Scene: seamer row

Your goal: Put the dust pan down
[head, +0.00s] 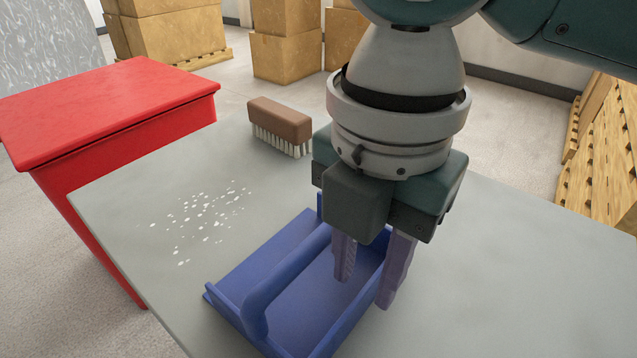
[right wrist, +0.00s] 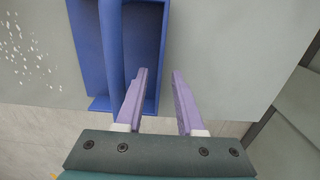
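The blue dust pan (head: 312,305) lies on the grey table, its raised handle (head: 285,282) running along it. My right gripper (head: 364,290) points down over the pan's right part, beside the handle and apart from it. My left gripper is not in view.
The grey table (head: 520,260) has white crumbs (head: 207,212) left of the pan and a brown brush (head: 280,122) at the back. A red bin (head: 110,110) stands against the table's left side. Cardboard boxes (head: 287,50) and pallets (head: 603,150) stand beyond. The table's right side is clear.

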